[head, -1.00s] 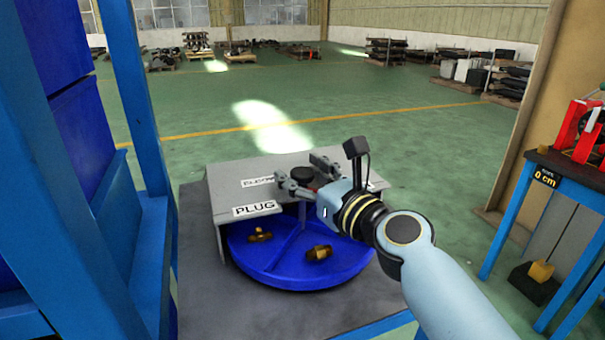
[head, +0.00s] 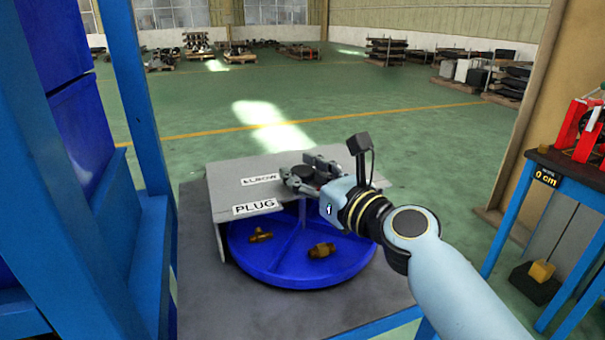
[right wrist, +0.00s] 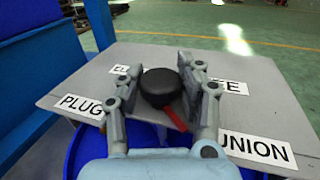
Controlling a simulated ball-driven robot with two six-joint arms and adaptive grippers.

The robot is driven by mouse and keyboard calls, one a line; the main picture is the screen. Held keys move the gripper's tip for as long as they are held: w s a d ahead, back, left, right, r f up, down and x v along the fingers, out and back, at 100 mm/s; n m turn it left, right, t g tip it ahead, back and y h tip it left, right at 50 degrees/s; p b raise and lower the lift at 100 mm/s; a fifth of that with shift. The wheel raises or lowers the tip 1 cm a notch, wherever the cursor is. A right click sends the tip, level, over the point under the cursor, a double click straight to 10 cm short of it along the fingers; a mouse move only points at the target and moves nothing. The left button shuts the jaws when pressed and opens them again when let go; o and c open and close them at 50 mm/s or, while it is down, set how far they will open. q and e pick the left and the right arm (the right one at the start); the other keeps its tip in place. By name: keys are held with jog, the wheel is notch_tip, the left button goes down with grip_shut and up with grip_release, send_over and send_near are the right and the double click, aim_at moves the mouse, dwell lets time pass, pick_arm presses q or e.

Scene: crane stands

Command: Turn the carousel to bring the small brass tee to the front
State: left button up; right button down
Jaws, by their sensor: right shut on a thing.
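The blue carousel (head: 285,273) sits under a grey cover (head: 228,184), with its front part showing. A small brass fitting (head: 260,235), tee-like in shape, lies in a front-left compartment. A thicker brass fitting (head: 322,250) lies to its right across a divider; its exact kind is hard to tell. The rest of the carousel is hidden by the cover. My right gripper (head: 304,166) is over the cover, shut on the round black knob (right wrist: 160,82), with one finger on each side. A red pointer (right wrist: 174,118) sticks out from the knob. My left gripper is out of view.
Labels on the cover read PLUG (right wrist: 82,106), UNION (right wrist: 257,150) and ELBOW (head: 261,180), with one partly hidden, ending in EE (right wrist: 236,88). A blue rack (head: 140,120) stands close on the left. A blue table (head: 565,175) stands on the right.

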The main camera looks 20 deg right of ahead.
jog(key=shift+f+n+g+y+b, duration=0.15)
jog(key=shift+n+g+y+b, duration=1)
jog(key=shift+y, duration=0.65)
jog(key=shift+n+g+y+b, duration=0.55)
jog(key=shift+n+g+y, duration=0.2)
jog(key=shift+n+y, duration=0.45)
jog(key=shift+n+g+y, duration=0.35)
jog(key=shift+g+y, duration=0.15)
jog(key=c, duration=0.8)
grip_release()
jog(key=shift+d, duration=0.1)
jog(key=shift+s+d, duration=0.2)
jog(key=v, duration=1.1)
jog(key=shift+s, duration=0.15)
jog(key=shift+d, duration=0.1)
